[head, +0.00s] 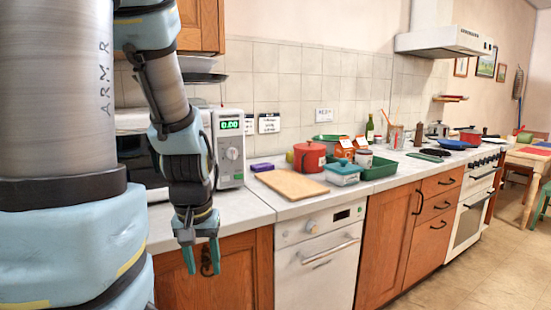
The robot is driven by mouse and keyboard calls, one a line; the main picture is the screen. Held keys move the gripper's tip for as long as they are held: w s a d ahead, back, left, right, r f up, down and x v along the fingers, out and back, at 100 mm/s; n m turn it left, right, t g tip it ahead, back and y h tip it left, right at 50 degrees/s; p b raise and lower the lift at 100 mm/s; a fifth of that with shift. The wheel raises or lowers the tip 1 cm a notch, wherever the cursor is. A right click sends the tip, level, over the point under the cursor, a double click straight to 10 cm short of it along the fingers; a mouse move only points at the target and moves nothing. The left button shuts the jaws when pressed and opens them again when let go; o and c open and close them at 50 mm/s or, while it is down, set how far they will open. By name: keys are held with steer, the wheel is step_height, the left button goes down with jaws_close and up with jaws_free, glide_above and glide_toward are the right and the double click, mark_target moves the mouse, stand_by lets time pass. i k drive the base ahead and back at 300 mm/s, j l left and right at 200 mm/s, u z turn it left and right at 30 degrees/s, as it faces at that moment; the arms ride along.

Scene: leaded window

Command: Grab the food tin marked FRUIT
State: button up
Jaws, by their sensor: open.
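My gripper (201,262) hangs pointing down in front of the counter's front edge, before the wooden cabinet door. Its two teal fingers are apart with nothing between them. No label reading FRUIT is legible. A small pale tin-like container (364,159) with a dark reddish top stands at the green tray (382,172), behind the teal-lidded box (343,172). Its marking is too small to read. My gripper is well to the left of it and lower. Other small items stand around the tray, partly hidden by each other.
A wooden board (291,184) lies at the counter's front. A red pot (309,157) and orange-topped packets (345,147) crowd the tray. A microwave (229,150) stands at left; a bottle (370,128) and utensil jar (396,138) behind.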

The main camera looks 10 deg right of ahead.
mark_target(363, 157)
steer(key=u, duration=2.2)
steer(key=k+l+u, duration=0.15)
steer(key=u, duration=0.3)
steer(key=k+l+u, duration=0.25)
steer(key=u, duration=0.2)
steer(key=k+l+u, duration=0.15)
steer(key=u, duration=0.3)
steer(key=k+l, duration=0.15)
steer(key=k, duration=0.55)
steer(key=k+l, duration=0.15)
steer(key=k, duration=0.5)
steer(key=k+l, duration=0.1)
steer(key=k, duration=1.55)
steer(key=k+l, duration=0.15)
steer(key=k, duration=0.8)
steer(key=j+z, duration=0.05)
